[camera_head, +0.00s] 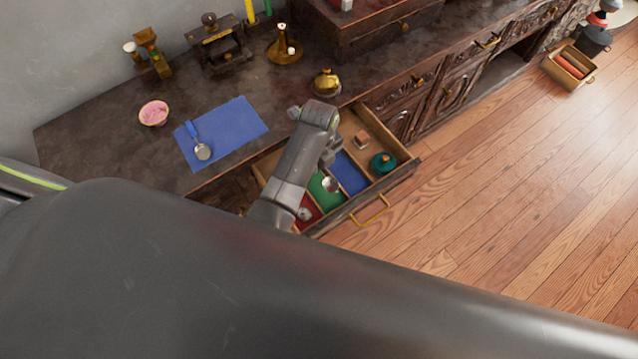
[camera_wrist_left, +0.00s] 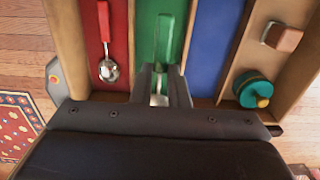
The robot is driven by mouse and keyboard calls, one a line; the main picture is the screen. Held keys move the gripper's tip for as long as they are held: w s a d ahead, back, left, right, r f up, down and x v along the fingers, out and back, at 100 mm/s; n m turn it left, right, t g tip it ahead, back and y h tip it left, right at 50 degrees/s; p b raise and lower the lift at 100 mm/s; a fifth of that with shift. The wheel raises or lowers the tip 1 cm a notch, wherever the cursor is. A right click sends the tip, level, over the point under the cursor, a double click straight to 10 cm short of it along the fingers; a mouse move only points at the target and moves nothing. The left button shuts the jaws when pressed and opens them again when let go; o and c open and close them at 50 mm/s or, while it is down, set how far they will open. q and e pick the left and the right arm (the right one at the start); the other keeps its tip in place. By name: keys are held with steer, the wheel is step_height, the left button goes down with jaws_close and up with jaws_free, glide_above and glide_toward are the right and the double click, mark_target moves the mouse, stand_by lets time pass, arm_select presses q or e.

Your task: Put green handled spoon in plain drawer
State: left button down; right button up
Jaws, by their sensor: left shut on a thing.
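My left gripper (camera_wrist_left: 160,78) is over the green-lined compartment (camera_wrist_left: 147,20) of the open drawer (camera_head: 398,182). It is shut on the green handled spoon (camera_wrist_left: 163,42). The handle points away from the gripper and the metal bowl shows between the fingers; in the head view the bowl (camera_head: 331,184) shows below my wrist. I cannot tell whether the spoon is clear of the compartment floor. The plain wooden compartment (camera_wrist_left: 246,70) is right of the blue-lined one (camera_wrist_left: 212,45). My right gripper is not in view.
The plain compartment holds a small pinkish block (camera_wrist_left: 282,38) and a teal round item (camera_wrist_left: 254,92). A red-handled spoon (camera_wrist_left: 108,70) lies in the red-lined compartment. A blue-handled spoon (camera_head: 202,151) lies on a blue cloth (camera_head: 235,122) on the cabinet top.

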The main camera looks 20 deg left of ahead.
arm_select(q)
glide_above(318, 184)
step_height(318, 184, down, 4)
steer(key=shift+f+b, duration=0.1)
steer(key=shift+b, duration=0.2)
step_height(318, 184, down, 3)
steer(key=shift+f+b, duration=0.1)
steer(key=shift+b, duration=0.3)
steer(key=shift+f, duration=0.4)
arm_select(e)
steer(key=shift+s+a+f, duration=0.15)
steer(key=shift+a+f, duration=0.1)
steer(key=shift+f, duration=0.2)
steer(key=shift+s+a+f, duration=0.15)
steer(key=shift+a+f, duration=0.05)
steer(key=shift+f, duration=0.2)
arm_select(q)
steer(key=c, duration=1.4)
jaws_free()
steer(key=shift+f, duration=0.1)
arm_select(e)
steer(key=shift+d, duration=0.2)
